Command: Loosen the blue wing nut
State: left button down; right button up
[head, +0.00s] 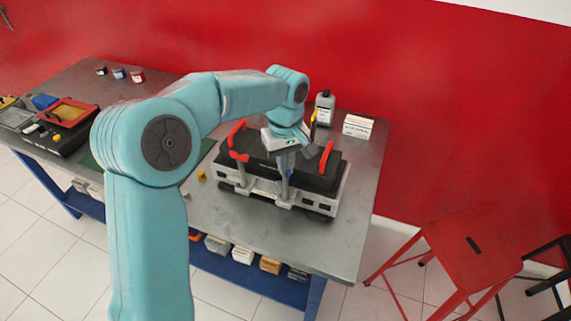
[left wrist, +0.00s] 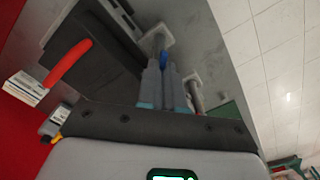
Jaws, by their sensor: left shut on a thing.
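The blue wing nut (left wrist: 164,59) shows at the fingertips of my left gripper (left wrist: 161,72) in the left wrist view, mostly hidden between the fingers. In the head view a bit of the blue wing nut (head: 290,174) shows beside the gripper. My left gripper (head: 286,170) points down at the front of the engine trainer (head: 262,190) and is shut on the blue wing nut. The trainer is a black and silver block with red handles. A red wing nut (head: 239,156) sits to the left on it. My right gripper is not in view.
A grey bottle (head: 324,108) and a white box (head: 357,126) stand behind the trainer. A tool tray (head: 65,140) lies at the table's left. The metal tabletop (head: 335,240) is clear in front and right. A red stool (head: 470,255) stands at the right.

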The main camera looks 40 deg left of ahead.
pick_arm(q)
jog(key=n, duration=0.4)
jog(key=shift+w+n+b, duration=0.1)
jog(key=shift+n+b, duration=0.2)
jog(key=shift+n, duration=2.3)
jog(key=shift+a, duration=0.1)
jog(key=c, duration=1.3)
grip_release()
jog(key=shift+r, duration=0.15)
notch_tip(320, 180, up, 16)
jog(key=shift+r+p, duration=0.1)
jog(key=shift+p, duration=0.75)
